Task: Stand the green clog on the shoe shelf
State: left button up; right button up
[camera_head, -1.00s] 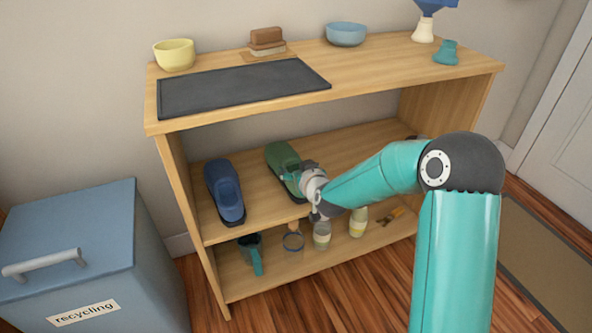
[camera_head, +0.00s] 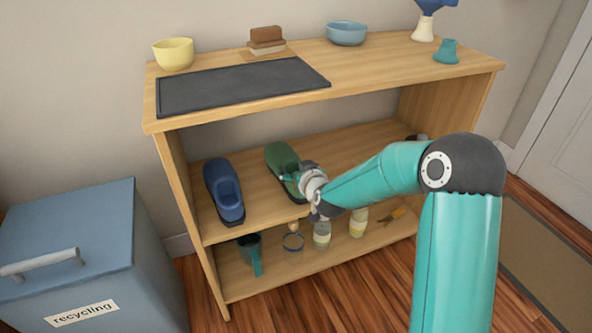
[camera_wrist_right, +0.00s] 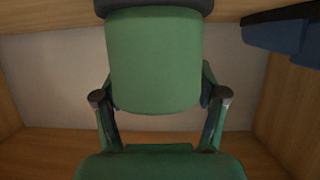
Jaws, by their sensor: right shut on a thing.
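The green clog (camera_head: 282,157) is at the middle shelf board of the shoe shelf (camera_head: 340,148), to the right of the blue clog (camera_head: 224,190). Its toe points to the back. My right gripper (camera_head: 293,181) is shut on the green clog near its heel end. In the right wrist view, the green clog (camera_wrist_right: 155,60) fills the middle, with a finger of the right gripper (camera_wrist_right: 160,97) on each side. The wrist hides part of the clog in the head view. I cannot tell whether its sole touches the board. My left gripper is not in view.
The blue clog stands close on the left. Bare board lies right of the green clog. The top board above carries a dark mat (camera_head: 240,86), bowls and other items. A recycling bin (camera_head: 75,240) is at left.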

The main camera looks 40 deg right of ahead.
jog(key=shift+f+b, duration=0.4)
jog(key=shift+f, duration=0.05)
dwell(0.3)
jog(key=o, duration=1.4)
jog(key=shift+o, duration=0.2)
jog(key=shift+s+r, duration=0.1)
jog(key=shift+s, duration=0.1)
jog(key=shift+v, duration=3.8)
jog(key=shift+a, duration=0.1)
